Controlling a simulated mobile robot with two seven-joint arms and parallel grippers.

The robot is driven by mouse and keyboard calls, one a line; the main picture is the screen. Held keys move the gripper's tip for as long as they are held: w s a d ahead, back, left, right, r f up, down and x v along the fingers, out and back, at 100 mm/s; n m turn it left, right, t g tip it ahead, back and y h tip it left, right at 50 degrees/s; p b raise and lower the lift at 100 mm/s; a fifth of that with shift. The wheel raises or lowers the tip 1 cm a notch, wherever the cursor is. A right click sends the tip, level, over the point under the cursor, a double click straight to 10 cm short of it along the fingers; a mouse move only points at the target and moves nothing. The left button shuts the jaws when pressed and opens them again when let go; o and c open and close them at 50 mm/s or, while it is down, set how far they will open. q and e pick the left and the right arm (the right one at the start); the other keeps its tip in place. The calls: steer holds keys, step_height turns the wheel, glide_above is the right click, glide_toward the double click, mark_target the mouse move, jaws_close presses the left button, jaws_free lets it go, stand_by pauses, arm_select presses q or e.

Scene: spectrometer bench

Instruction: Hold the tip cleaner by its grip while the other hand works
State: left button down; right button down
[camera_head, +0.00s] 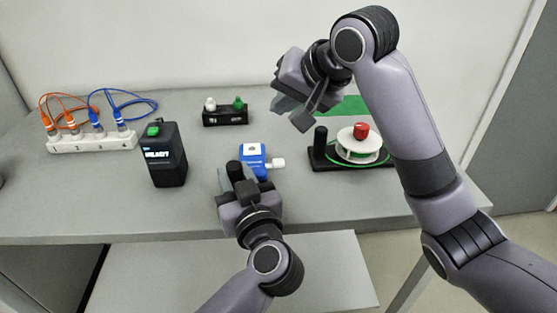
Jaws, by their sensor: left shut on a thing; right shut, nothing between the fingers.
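The tip cleaner (253,158) looks like the blue block with a white patch on top and a white nozzle pointing right; a dark round grip (234,170) is at its left. My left gripper (237,180) reaches in from the front edge of the bench and is shut on that dark grip. Its fingers partly hide the grip, and I cannot tell whether the cleaner touches the bench. My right gripper (293,112) is shut and empty, up above the bench, behind and to the right of the cleaner.
A black box (164,165) with a green button and lit display stands left of the cleaner. A white strip (92,142) with orange and blue cables is further left. A small black holder (225,117) with white and green knobs stands behind. A white spool (358,148) with a red knob sits right.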

mark_target(283, 163)
steer(key=shift+f, duration=0.1)
steer(key=shift+f, duration=4.3)
steer(key=shift+f, duration=0.1)
steer(key=shift+f, duration=0.35)
steer(key=shift+f, duration=0.9)
steer(key=shift+r, duration=1.35)
